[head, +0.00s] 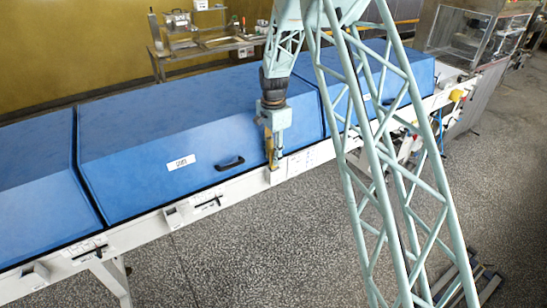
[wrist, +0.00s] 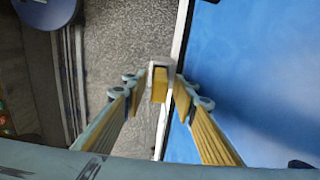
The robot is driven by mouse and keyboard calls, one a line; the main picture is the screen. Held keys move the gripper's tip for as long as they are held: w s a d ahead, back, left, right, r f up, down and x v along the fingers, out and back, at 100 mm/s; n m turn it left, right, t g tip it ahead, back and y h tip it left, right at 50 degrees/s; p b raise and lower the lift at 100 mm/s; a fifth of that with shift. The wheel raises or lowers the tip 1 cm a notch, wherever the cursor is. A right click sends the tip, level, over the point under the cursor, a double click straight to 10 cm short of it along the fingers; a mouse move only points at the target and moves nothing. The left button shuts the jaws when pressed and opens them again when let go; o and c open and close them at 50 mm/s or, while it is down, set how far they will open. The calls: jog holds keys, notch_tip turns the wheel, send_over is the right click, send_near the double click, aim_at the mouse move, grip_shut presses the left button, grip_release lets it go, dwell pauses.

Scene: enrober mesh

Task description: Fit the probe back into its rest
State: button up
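In the wrist view, a yellow piece (wrist: 160,86), which looks like the probe, is between my gripper's fingers. A pale U-shaped bracket (wrist: 161,63), which looks like the rest, frames its upper end. I cannot tell whether the piece is seated in it. My gripper (wrist: 158,92) is open, with a finger on each side and gaps beside the piece. In the head view, my gripper (head: 273,160) points down just above a small white block (head: 277,176) on the machine's front rail. The probe cannot be told apart from the fingers there.
Blue hoods (head: 200,135) with handles cover the long machine, close behind my gripper. Its white rail (head: 130,233) carries several small fittings. A bench (head: 205,45) with equipment stands behind.

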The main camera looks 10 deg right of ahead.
notch_tip(320, 180, up, 12)
jog(key=shift+f, duration=0.25)
dwell(0.4)
dwell(0.5)
